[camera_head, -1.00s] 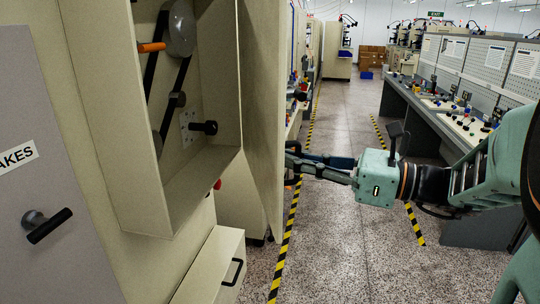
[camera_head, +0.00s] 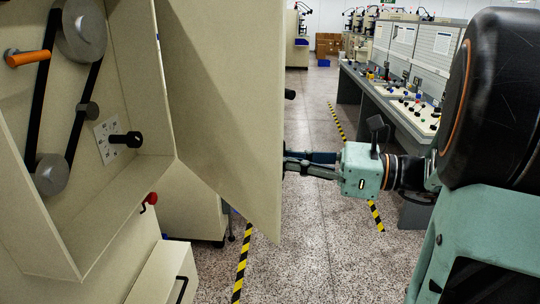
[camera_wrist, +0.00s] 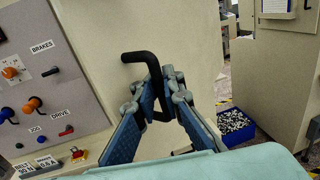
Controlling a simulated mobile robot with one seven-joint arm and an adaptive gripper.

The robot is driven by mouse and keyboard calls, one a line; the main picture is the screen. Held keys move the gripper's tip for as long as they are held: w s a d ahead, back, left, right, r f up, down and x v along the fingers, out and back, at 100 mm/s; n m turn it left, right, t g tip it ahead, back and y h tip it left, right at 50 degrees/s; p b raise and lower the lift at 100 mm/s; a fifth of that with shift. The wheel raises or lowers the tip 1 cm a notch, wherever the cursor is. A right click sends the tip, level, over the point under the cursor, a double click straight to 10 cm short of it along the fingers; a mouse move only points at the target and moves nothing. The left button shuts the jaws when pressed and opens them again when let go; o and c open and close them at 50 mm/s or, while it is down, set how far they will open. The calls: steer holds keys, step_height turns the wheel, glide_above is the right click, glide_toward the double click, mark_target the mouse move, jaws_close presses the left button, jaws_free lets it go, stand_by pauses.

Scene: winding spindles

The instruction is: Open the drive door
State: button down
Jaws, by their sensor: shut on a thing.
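The drive door (camera_head: 220,110) is a beige panel standing open from its cabinet, its broad inner face showing in the head view. Behind it the open compartment shows black belts, grey pulleys (camera_head: 80,28) and a black knob (camera_head: 130,139). My gripper (camera_head: 287,164) is at the door's free edge, with its fingertips hidden behind the panel. In the wrist view, my gripper (camera_wrist: 160,88) has its blue-padded fingers closed around a black bent door handle (camera_wrist: 147,58). The handle's upper bend sticks out above the fingers.
A drawer with a black handle (camera_head: 182,289) juts out below the compartment. A control panel (camera_wrist: 45,75) with knobs and labels shows at left in the wrist view. A blue bin (camera_wrist: 236,126) stands on the floor. Benches (camera_head: 400,100) line the right; the aisle (camera_head: 310,240) between is speckled floor.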

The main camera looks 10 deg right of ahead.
steer(key=shift+w+d+f, duration=0.2)
steer(key=shift+w+d, duration=0.1)
steer(key=shift+d, duration=0.25)
steer(key=c, duration=2.4)
jaws_free()
steer(key=o, duration=0.3)
steer(key=shift+s+d+r, duration=0.1)
steer(key=shift+s+d, duration=0.1)
steer(key=shift+w+a, duration=0.1)
steer(key=shift+a, duration=0.05)
steer(key=v, duration=1.2)
